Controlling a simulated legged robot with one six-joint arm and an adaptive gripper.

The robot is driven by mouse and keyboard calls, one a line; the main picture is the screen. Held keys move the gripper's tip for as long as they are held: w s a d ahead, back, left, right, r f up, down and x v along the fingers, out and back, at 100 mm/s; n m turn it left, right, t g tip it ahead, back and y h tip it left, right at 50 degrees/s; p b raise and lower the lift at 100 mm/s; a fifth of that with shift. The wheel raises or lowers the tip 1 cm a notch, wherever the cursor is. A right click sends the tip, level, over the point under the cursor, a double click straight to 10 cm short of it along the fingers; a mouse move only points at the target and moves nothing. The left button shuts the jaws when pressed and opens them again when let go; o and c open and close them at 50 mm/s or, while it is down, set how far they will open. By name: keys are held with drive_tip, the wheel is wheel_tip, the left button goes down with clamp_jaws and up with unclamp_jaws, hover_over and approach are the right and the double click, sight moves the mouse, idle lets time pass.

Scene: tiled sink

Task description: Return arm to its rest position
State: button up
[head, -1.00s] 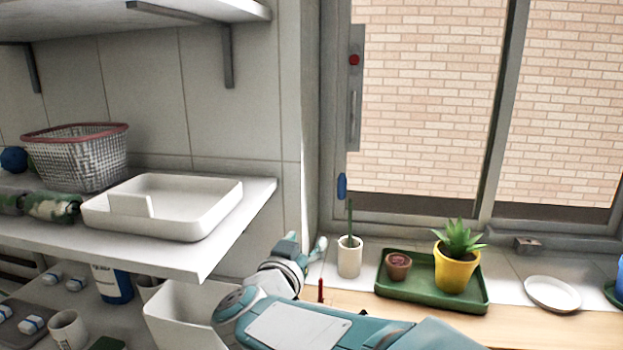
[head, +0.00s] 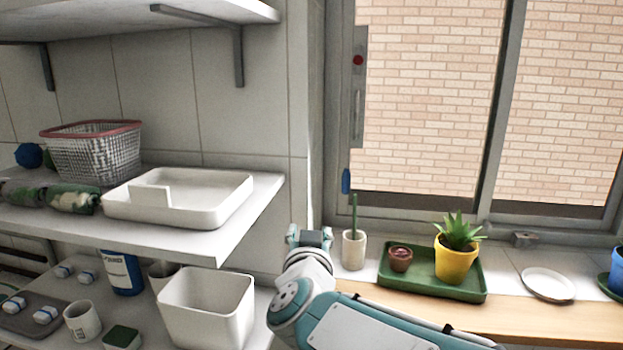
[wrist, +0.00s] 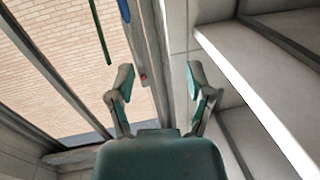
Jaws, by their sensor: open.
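My gripper (head: 311,236) is raised in front of the wall corner, between the shelf on the left and the windowsill on the right. In the wrist view my gripper (wrist: 160,85) has its two fingers spread wide apart, with nothing between them. The window frame and tiled wall show behind the fingers. My teal and white arm reaches up from the bottom of the head view. The fingers look small and partly turned in the head view.
A shelf (head: 230,240) holds a white tray (head: 215,205) and a wire basket (head: 95,155). A white bin (head: 205,315) stands below. The sill carries a cup (head: 354,252), a green tray (head: 400,287) with pots, and a white plate (head: 548,284).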

drive_tip(key=s+d+f+g, duration=0.6)
drive_tip(key=s+d+f, duration=0.1)
drive_tip(key=s, duration=0.5)
drive_tip(key=s+d+f+n+g, duration=0.1)
drive_tip(key=s+d+f+g, duration=0.5)
drive_tip(key=s, duration=0.5)
drive_tip(key=d+f, duration=0.1)
drive_tip(key=d, duration=0.1)
drive_tip(key=shift+s+d+f, duration=0.35)
drive_tip(key=shift+s+d, duration=0.05)
